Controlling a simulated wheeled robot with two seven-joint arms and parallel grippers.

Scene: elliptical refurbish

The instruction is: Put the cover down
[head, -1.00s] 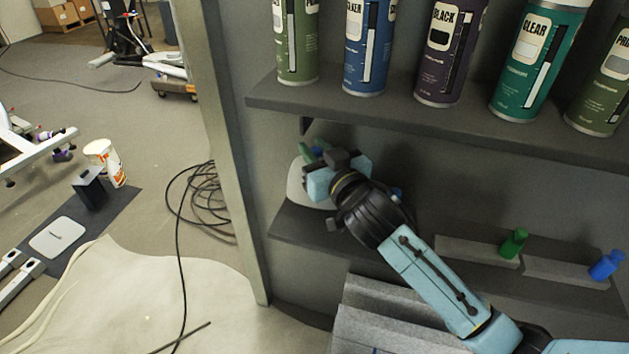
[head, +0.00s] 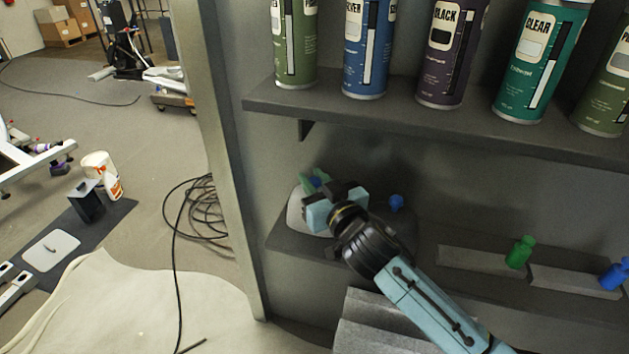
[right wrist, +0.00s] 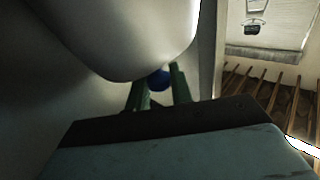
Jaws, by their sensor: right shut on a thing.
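The cover (head: 297,212) looks like a pale grey rounded plate at the left end of the lower shelf (head: 285,243). My right gripper (head: 314,182) is shut on it. The right wrist view shows the green fingers either side of a small blue knob (right wrist: 159,78), close under the pale cover (right wrist: 135,55). The gripper hides much of the cover in the head view. I cannot tell whether the cover touches the shelf or the wall behind. My left gripper is in neither view.
Several spray cans (head: 365,50) stand on the upper shelf (head: 400,115), above the right arm. A blue knob (head: 396,203) shows right of the gripper. A green knob (head: 519,252) and another blue knob (head: 612,274) sit on grey blocks at right. A metal post (head: 222,150) borders the shelf's left.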

